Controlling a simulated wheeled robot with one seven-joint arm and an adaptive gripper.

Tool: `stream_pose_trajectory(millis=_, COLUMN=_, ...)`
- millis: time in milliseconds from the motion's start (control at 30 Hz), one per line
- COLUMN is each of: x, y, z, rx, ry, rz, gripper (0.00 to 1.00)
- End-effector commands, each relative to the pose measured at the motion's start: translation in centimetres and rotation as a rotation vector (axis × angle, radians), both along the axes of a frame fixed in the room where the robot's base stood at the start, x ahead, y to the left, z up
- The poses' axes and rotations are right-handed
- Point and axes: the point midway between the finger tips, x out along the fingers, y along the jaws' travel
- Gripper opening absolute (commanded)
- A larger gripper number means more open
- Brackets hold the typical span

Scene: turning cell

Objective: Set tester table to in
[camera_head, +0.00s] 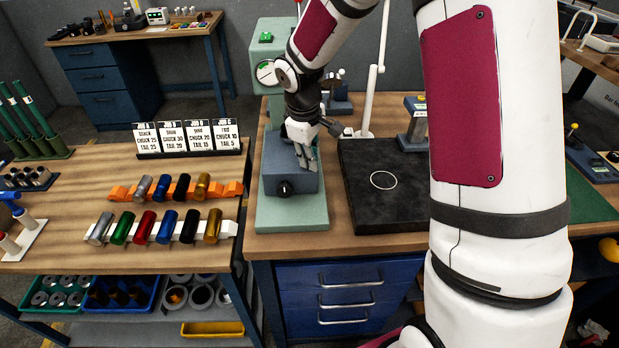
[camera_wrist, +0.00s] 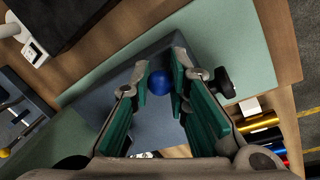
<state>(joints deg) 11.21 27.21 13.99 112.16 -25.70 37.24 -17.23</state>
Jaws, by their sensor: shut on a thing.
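The tester (camera_head: 266,68) is a pale green machine with a round dial, at the back of the wooden bench. Its blue-grey table block (camera_head: 289,179) sits on a pale green base (camera_head: 292,216) and has a black knob (camera_head: 284,188) on its front. My gripper (camera_head: 307,160) is down at the right part of the block's top. In the wrist view my gripper (camera_wrist: 162,75) has its green-padded fingers closed around a blue ball (camera_wrist: 160,83) above the block. The ball's mount is hidden, and the ball is hidden in the head view.
A black plate (camera_head: 382,200) with a white ring lies right of the tester. A white post (camera_head: 371,105) stands behind the plate.

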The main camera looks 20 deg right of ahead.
Motion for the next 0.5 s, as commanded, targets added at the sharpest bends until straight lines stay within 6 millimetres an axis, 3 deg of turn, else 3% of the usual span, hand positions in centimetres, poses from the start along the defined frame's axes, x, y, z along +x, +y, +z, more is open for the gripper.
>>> stream_pose_trajectory(millis=33, x=1.4, y=-0.2, z=-0.3, rx=0.002, ry=-0.004, rz=0.000, gripper=0.00)
stream_pose_trajectory(millis=133, x=2.4, y=-0.6, z=-0.2, rx=0.003, ry=-0.002, rz=0.001, gripper=0.00)
stream_pose_trajectory(millis=500, x=2.9, y=-0.8, z=0.1, rx=0.003, ry=-0.007, rz=0.004, gripper=0.00)
